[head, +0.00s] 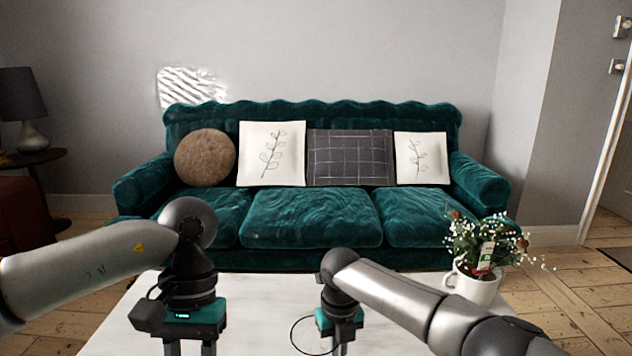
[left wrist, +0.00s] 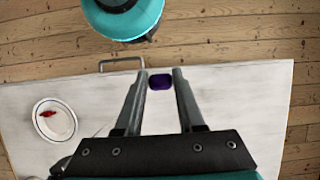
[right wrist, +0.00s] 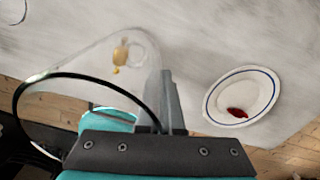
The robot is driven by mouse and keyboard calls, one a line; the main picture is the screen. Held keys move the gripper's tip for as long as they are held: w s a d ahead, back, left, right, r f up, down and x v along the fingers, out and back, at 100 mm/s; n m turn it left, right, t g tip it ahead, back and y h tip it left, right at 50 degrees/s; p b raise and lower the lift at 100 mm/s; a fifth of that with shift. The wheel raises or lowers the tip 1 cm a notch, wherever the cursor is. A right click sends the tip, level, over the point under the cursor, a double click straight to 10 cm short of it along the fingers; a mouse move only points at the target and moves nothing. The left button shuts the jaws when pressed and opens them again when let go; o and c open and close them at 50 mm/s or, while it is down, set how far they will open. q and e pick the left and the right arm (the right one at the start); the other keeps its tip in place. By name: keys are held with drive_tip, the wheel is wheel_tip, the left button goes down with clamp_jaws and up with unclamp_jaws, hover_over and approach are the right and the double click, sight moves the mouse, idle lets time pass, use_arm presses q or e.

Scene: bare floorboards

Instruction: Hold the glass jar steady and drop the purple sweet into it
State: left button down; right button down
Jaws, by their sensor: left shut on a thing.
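The purple sweet (left wrist: 160,82) sits between the fingertips of my left gripper (left wrist: 159,80), which is shut on it, above the table. In the head view the left gripper (head: 190,347) points down, its fingertips cut off by the lower edge. The clear glass jar (right wrist: 85,68) shows in the right wrist view, its dark rim line curving to my right gripper (right wrist: 166,100). That gripper's fingers are close together on the jar's wall. A small yellow sweet (right wrist: 120,55) shows through the glass. In the head view the right gripper (head: 338,345) is beside the rim's thin loop.
A white blue-rimmed dish (right wrist: 240,84) with a red sweet (right wrist: 237,113) is on the white table (head: 265,300). A white mug of flowers (head: 475,288) stands at the table's right. A green sofa (head: 310,215) is behind.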

use_arm(q)
drive_tip(key=w+d+r+n+t+h, duration=0.2)
drive_tip(key=w+d+r+n, duration=0.1)
drive_tip(key=w+d+n, duration=0.5)
drive_tip(key=w+d+r+n+t+h, duration=0.25)
drive_tip(key=w+d+r+n, duration=0.2)
drive_tip(key=w+n, duration=0.5)
wheel_tip(320, 180, down, 6)
drive_tip(key=shift+s+d+f, duration=0.25)
drive_tip(key=shift+s+d, duration=0.15)
drive_tip(key=shift+n, duration=0.25)
drive_tip(key=shift+c, duration=2.2)
unclamp_jaws()
drive_tip(key=shift+r, duration=0.15)
drive_tip(key=v, duration=1.1)
drive_tip(key=shift+a+r, duration=0.2)
drive_tip(key=shift+r, duration=0.15)
